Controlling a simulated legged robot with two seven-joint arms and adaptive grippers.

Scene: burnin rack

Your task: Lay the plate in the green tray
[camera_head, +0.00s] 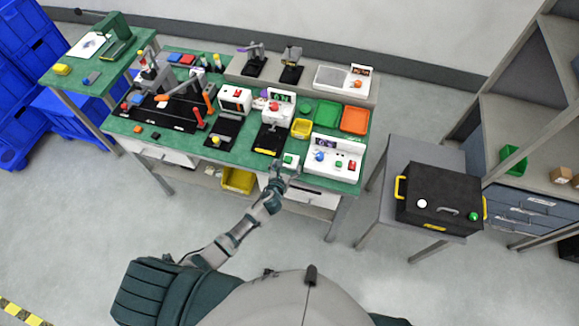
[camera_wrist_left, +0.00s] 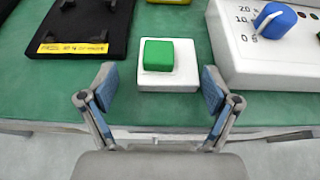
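A small white square plate with a green block on top (camera_wrist_left: 168,64) lies near the front edge of the green worktop; it also shows in the head view (camera_head: 289,160). My left gripper (camera_wrist_left: 157,92) is open, its two fingers spread either side of the plate's near part without visibly touching it. In the head view the left gripper (camera_head: 283,172) is at the bench's front edge. The green tray (camera_head: 326,112) sits farther back on the bench, between a yellow tray (camera_head: 301,128) and an orange tray (camera_head: 354,120). My right gripper is out of view.
A white control box with a blue knob (camera_head: 334,156) stands right of the plate. A black device base (camera_wrist_left: 84,38) lies to its left. A black case (camera_head: 440,195) with yellow handles sits on a side table at right. A green bin (camera_head: 513,159) stands on the right shelf.

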